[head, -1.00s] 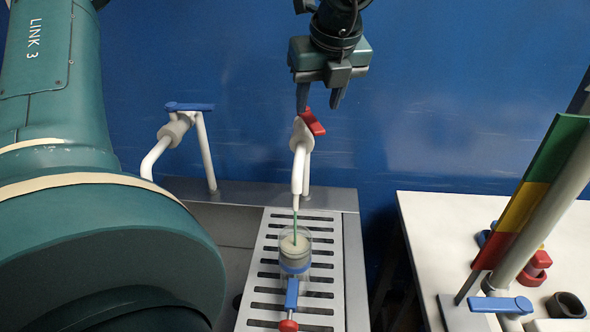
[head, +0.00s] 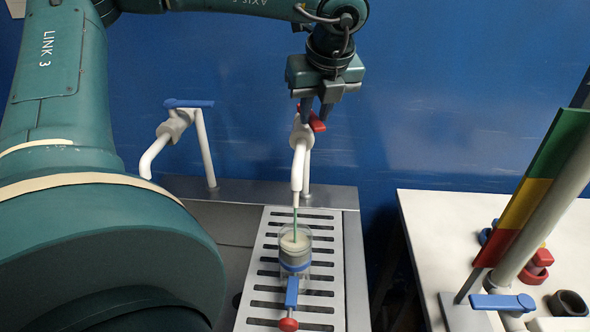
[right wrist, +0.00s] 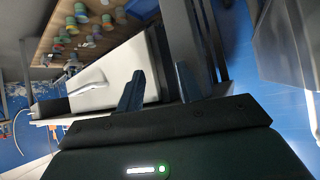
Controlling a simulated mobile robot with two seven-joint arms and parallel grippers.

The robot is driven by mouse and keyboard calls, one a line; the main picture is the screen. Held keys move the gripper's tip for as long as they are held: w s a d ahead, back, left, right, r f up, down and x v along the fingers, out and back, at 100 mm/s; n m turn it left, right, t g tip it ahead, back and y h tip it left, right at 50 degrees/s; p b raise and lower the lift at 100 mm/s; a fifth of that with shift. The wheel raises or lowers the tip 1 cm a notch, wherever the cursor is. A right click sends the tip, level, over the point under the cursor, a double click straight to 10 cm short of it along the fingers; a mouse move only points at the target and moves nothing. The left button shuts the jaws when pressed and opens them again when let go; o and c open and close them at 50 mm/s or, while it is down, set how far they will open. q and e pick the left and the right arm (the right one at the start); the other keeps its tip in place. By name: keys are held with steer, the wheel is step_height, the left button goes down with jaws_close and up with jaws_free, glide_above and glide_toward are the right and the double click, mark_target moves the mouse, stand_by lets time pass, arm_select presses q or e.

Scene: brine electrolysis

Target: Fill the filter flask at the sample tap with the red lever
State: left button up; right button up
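A blue piece with a red end sticks out toward me. A thin green line runs from the spout into the flask's top. The red lever (head: 318,124) on the tap is partly hidden by my left gripper (head: 316,117). Its fingers come down over the lever, a little apart; whether they clamp it is unclear. My right gripper (right wrist: 158,88) shows in the right wrist view, fingers apart and empty.
A second tap with a blue lever (head: 188,104) stands to the left. The drip grate (head: 262,300) ends beside a gap before the white table (head: 430,215). A green, yellow and red board (head: 532,190) stands on that table, with red and dark rings nearby.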

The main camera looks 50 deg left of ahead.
arm_select(q)
jaws_close()
steer(key=b, duration=0.1)
steer(key=w+n+b, duration=0.1)
steer(key=shift+w+d+f+n+y+b, duration=0.1)
steer(key=shift+d+f+n+y+b, duration=0.05)
steer(key=shift+f+n+y+b, duration=0.15)
steer(key=w+n, duration=0.1)
steer(key=w+n+g+b, duration=0.1)
steer(key=n, duration=0.1)
steer(key=w+n+g, duration=0.1)
steer(key=n, duration=0.1)
steer(key=shift+d+r+b, duration=0.2)
steer(key=shift+r+b, duration=0.05)
steer(key=shift+b, duration=0.15)
